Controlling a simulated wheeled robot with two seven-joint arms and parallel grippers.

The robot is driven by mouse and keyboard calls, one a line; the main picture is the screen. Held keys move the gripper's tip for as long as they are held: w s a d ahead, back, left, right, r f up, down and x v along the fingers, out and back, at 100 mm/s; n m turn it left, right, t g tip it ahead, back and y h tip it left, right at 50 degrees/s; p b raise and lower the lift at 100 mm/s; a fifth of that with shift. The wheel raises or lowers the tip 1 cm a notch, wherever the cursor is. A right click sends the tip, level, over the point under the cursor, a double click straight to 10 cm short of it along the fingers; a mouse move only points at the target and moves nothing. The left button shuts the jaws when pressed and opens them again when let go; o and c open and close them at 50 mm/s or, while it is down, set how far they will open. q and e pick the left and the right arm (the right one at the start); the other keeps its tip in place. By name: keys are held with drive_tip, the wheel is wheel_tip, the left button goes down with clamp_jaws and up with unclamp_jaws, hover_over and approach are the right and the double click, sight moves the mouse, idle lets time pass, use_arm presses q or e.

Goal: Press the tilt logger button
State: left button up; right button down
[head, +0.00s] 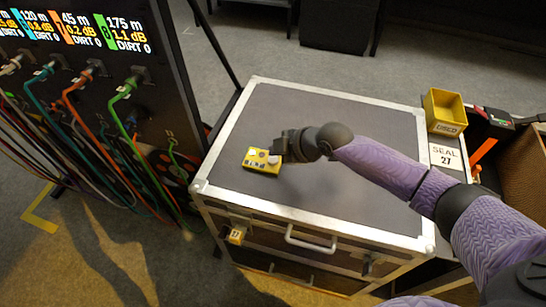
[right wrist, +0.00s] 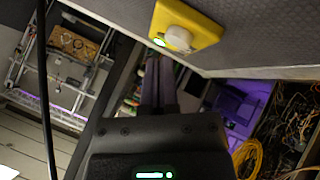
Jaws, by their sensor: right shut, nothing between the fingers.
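The tilt logger, a small yellow box (head: 257,161), lies on the grey top of a metal-edged case (head: 330,125), left of its middle. In the right wrist view the logger (right wrist: 202,33) shows a round pale button (right wrist: 180,38) and a lit green spot near its corner. My right gripper (head: 276,155) is shut and empty at the logger's right end, over the button side. In the right wrist view its closed fingers (right wrist: 160,62) end close to the logger's edge. I cannot tell whether they touch it. My left gripper is not in view.
A dark panel (head: 85,60) with lit readouts and several coloured cables stands at the left. The rest of the case top is clear.

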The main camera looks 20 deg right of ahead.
sight(276, 160)
idle(0.5)
drive_tip(key=shift+f, duration=0.15)
drive_tip(key=shift+f+b, duration=0.3)
drive_tip(key=shift+f+b, duration=0.4)
drive_tip(key=shift+f, duration=0.1)
idle(0.5)
drive_tip(key=shift+r, duration=0.15)
drive_tip(key=shift+r+p, duration=0.75)
drive_tip(key=shift+r, duration=0.05)
wheel_tip(276, 160, up, 5)
drive_tip(key=p, duration=0.4)
